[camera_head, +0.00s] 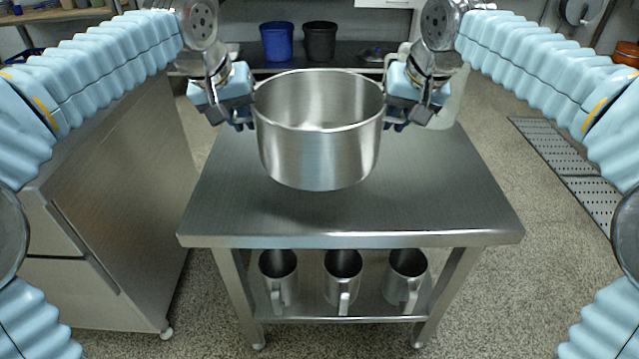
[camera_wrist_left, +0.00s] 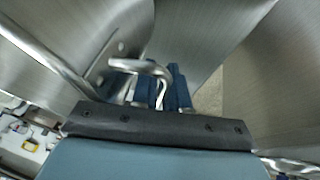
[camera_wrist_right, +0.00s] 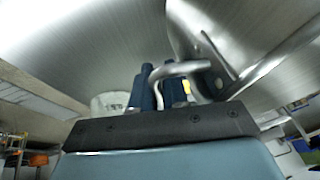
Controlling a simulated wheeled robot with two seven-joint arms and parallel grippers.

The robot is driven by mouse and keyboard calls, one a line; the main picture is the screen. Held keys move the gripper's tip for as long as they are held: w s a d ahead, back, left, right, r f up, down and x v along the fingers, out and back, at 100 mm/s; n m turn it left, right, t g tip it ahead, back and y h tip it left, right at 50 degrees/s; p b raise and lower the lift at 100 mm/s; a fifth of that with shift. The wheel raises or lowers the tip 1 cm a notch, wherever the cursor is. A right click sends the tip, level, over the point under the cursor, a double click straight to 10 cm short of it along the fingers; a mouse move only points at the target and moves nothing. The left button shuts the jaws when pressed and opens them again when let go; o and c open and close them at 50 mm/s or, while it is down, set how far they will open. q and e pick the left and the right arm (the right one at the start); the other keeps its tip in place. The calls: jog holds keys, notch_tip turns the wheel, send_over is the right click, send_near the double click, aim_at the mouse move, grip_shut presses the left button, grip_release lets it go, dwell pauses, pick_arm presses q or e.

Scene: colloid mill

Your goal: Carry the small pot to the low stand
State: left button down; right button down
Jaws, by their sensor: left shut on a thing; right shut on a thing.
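The small pot (camera_head: 318,155) is an open steel pot, upright and empty as far as I see, in the middle of the head view. It is over the top of a low steel stand (camera_head: 350,225); I cannot tell whether its base touches it. My left gripper (camera_head: 249,112) is shut on the pot's left handle, which shows between the blue fingers in the left wrist view (camera_wrist_left: 148,72). My right gripper (camera_head: 391,112) is shut on the right handle, seen in the right wrist view (camera_wrist_right: 183,69).
Several steel jugs, one of them in the middle (camera_head: 342,278), stand on the stand's lower shelf. A steel cabinet (camera_head: 115,190) is close on the left. A blue pot (camera_head: 277,42) and a black pot (camera_head: 319,42) stand on a back counter.

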pick_arm(q)
jog(key=shift+a+r, duration=0.1)
pick_arm(e)
jog(key=shift+d+r, duration=0.1)
